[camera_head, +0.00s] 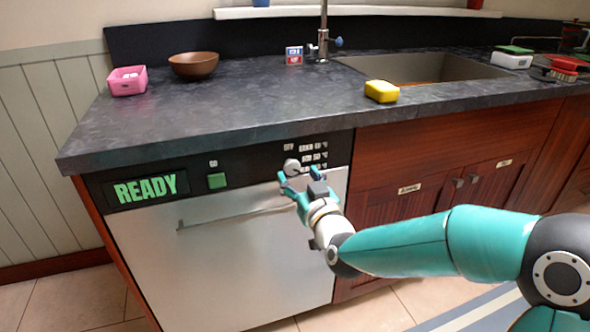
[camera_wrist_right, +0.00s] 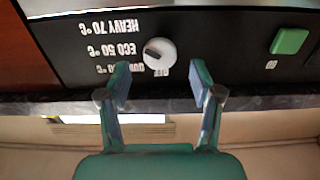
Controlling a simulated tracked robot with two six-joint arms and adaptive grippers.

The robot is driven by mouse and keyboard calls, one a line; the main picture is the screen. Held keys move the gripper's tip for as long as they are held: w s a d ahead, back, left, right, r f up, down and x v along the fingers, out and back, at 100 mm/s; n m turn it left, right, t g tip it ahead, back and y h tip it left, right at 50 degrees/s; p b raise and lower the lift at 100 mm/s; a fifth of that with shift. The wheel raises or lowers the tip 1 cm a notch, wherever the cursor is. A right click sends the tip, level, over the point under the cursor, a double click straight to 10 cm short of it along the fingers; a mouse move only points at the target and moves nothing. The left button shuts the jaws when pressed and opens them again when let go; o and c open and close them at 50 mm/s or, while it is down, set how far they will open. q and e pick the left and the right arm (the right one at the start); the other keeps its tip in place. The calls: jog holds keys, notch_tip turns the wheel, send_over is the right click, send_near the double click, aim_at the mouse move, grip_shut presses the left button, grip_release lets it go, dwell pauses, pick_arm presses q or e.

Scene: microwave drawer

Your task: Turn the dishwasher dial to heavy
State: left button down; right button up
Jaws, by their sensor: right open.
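The dishwasher dial (camera_head: 291,166) is a round pale knob on the black control panel under the counter. In the right wrist view, which is upside down, the white dial (camera_wrist_right: 159,54) has a dark mark on its left side, roughly level with the ECO 50 °C label. HEAVY 70 °C and a partly hidden label stand near it, with OFF by its edge. My right gripper (camera_head: 295,178) is open, just in front of and below the dial. In the wrist view its open fingers (camera_wrist_right: 158,88) flank the dial, with nothing between them. My left gripper is not in view.
The silver dishwasher door (camera_head: 220,260) with its bar handle (camera_head: 235,217) is closed. The panel has a READY display (camera_head: 147,189) and a green GO button (camera_head: 217,181). The counter (camera_head: 250,105) overhangs the panel; a yellow sponge-like block (camera_head: 381,91) sits near its edge.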

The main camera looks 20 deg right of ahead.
aim_at(293, 168)
jog(key=shift+w+a, duration=0.1)
jog(key=shift+w, duration=1.75)
jog(key=c, duration=1.1)
jog(key=b, duration=0.1)
jog(key=m+b, duration=0.1)
jog(key=shift+f+b, duration=0.25)
jog(key=shift+b, duration=0.05)
jog(key=shift+r+m+b, duration=0.15)
jog(key=shift+m+b, duration=0.35)
jog(key=shift+m, duration=0.3)
jog(key=shift+r, duration=0.1)
jog(key=o, duration=1.1)
